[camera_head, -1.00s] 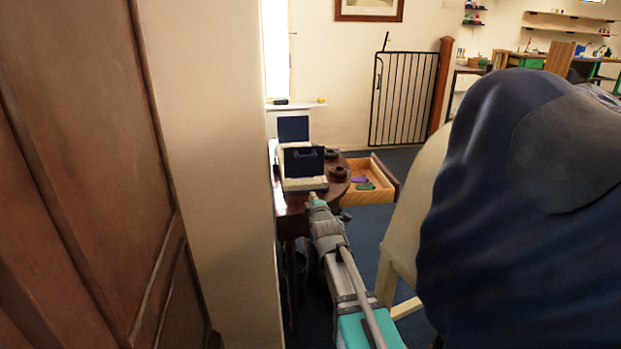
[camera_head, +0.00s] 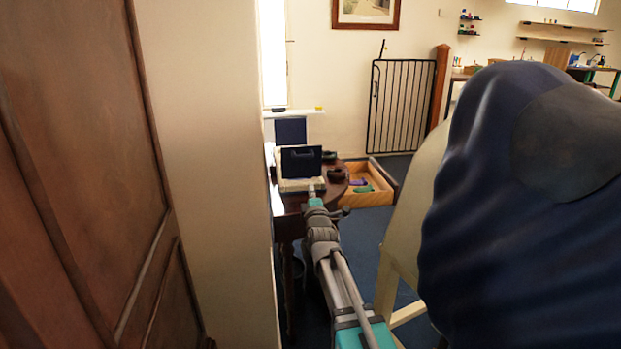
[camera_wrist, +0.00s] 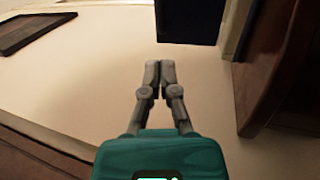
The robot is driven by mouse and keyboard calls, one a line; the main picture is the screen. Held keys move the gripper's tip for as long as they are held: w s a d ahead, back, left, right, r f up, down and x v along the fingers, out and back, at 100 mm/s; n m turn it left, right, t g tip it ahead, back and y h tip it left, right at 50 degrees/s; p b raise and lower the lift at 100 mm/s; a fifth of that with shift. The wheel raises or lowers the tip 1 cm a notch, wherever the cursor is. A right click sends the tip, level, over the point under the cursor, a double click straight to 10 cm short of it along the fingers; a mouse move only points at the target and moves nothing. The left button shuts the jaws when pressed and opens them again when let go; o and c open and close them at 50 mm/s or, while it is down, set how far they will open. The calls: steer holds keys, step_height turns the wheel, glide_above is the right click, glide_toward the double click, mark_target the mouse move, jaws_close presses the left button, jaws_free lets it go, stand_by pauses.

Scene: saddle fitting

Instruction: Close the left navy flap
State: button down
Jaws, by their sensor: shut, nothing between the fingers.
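A cream box (camera_head: 288,185) stands on a small dark table, with two upright navy flaps. One flap (camera_head: 290,131) is at the back left; the other (camera_head: 302,161) is nearer and shows a faint handle-like outline. I cannot tell for certain which is the left one. My gripper (camera_head: 314,190) is at the near side of the box, just below the nearer flap. In the wrist view my gripper (camera_wrist: 160,66) is shut and empty, and a navy panel (camera_wrist: 187,20) lies just beyond the fingertips. Any contact is hard to judge.
The dark table (camera_head: 290,205) has an open wooden drawer (camera_head: 372,196) on its right, with purple and green items inside. Dark round objects (camera_head: 337,176) lie beside the box. A brown wooden door (camera_head: 90,180) fills the left; a large navy-draped form (camera_head: 520,200) blocks the right.

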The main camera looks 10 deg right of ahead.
mark_target(306, 158)
steer(key=p+x, duration=0.3)
steer(key=x, duration=1)
steer(key=shift+w+d+r+p, duration=0.1)
steer(key=shift+w+p, duration=0.15)
steer(key=shift+p, duration=0.1)
steer(key=shift+w, duration=0.1)
steer(key=shift+d, duration=0.2)
steer(key=shift+a, duration=0.1)
